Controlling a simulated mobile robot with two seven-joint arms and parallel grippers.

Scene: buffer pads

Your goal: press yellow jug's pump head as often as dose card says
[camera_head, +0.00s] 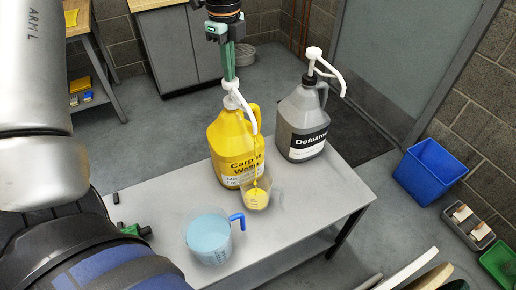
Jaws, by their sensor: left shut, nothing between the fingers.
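The yellow jug (228,150), lettered like "Carpet Wash", stands upright on the grey table. Its white pump head (233,100) has a spout bent down at the front. My left gripper (230,79) is shut, pointing down with its fingertips at the top of the pump head; I cannot tell whether they touch. A yellow stream runs from the spout into a small clear cup (257,198), which has yellow liquid in it. A white label (240,177) is low on the jug; its small print is unreadable. No separate dose card can be made out.
A grey "Defoamer" jug (302,118) with a white pump stands right of the yellow jug. A clear pitcher of blue liquid (208,238) stands at the front left of the table (315,205). A blue bin (432,173) is on the floor at right. The table's right part is clear.

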